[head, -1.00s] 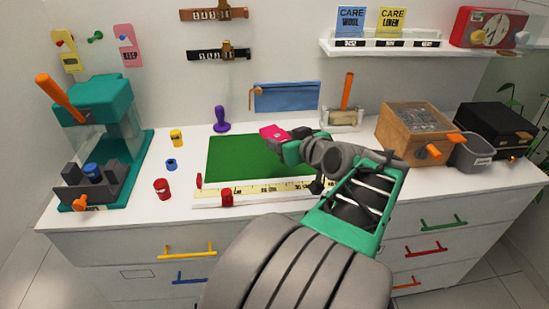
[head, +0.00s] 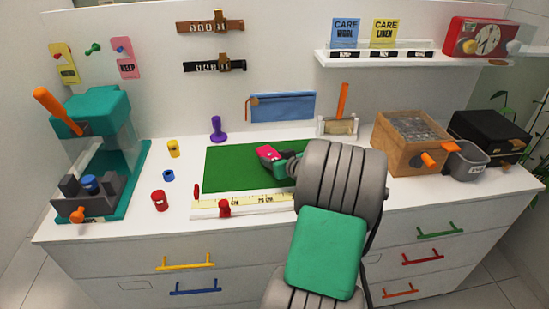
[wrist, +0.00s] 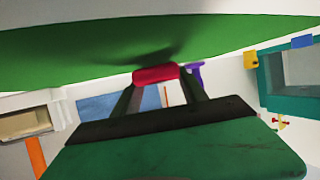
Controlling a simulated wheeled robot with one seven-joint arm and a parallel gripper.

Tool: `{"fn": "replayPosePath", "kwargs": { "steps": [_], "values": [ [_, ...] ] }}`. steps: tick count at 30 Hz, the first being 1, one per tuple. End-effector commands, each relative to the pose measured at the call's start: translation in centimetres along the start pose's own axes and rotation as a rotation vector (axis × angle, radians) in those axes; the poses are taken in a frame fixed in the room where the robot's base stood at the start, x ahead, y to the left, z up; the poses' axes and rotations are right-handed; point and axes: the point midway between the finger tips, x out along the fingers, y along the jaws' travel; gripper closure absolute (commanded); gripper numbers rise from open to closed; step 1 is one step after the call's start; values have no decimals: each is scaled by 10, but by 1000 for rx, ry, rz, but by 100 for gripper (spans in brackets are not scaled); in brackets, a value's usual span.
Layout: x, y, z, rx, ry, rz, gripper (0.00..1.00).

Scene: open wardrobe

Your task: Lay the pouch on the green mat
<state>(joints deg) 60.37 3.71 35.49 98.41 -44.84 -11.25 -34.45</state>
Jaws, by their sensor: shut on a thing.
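A small pink pouch (head: 265,153) with a dark mark is held in my gripper (head: 272,159), over the middle right of the green mat (head: 228,170). In the wrist view the pouch (wrist: 156,73) shows as a rounded red-pink edge between my two fingertips, which are shut on it. The mat (wrist: 60,55) is close beside it there, with a dark shadow by the pouch. I cannot tell whether the pouch touches the mat. My arm hides the mat's right part in the head view.
A blue zipped case (head: 282,107) stands behind the mat. A purple stamp-like thing (head: 217,129) is at its back left, and a yellow ruler strip (head: 260,202) lies in front. A wooden box (head: 408,145) stands right, a teal machine (head: 105,110) left. The mat's left half is clear.

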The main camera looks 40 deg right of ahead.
Motion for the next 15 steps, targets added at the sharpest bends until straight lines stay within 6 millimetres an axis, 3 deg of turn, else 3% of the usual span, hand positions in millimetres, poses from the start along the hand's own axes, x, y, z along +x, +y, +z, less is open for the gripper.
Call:
{"fn": "replayPosePath", "kwargs": {
  "steps": [15],
  "values": [
    [4, 0, 9, 0, 0, 0, 95]
  ]
}}
